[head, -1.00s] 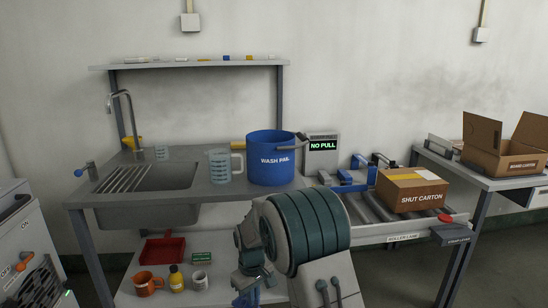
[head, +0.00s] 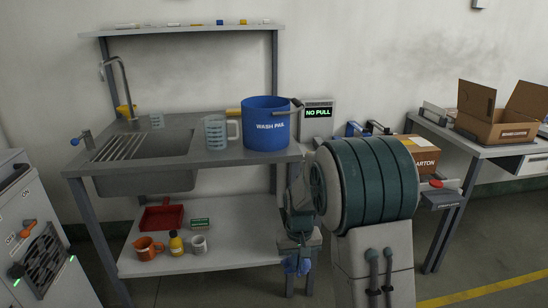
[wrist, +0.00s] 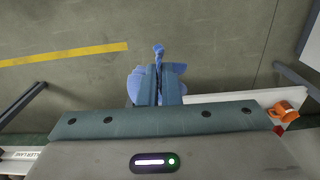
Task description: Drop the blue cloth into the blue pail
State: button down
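The blue pail (head: 266,128), marked WASH PAIL, stands upright on the counter right of the sink, its opening facing up. My gripper (wrist: 159,84) is shut on the blue cloth (wrist: 134,84), which bunches out on both sides of the fingers in the wrist view. In the head view the cloth (head: 297,266) hangs low under my wrist, in front of the bench's right end and well below the pail. My arm partly hides the gripper there. The inside of the pail is hidden.
A clear measuring jug (head: 216,132) stands just left of the pail. A NO PULL sign (head: 318,114) stands behind it to the right. The lower shelf (head: 228,252) holds an orange mug (head: 148,248) and a yellow bottle (head: 176,243). A carton (head: 424,150) sits on the right.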

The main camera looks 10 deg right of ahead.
aim_at(265, 119)
jog(key=k, duration=0.55)
jog(key=u, duration=0.4)
jog(key=i, duration=1.5)
jog(key=z, duration=0.75)
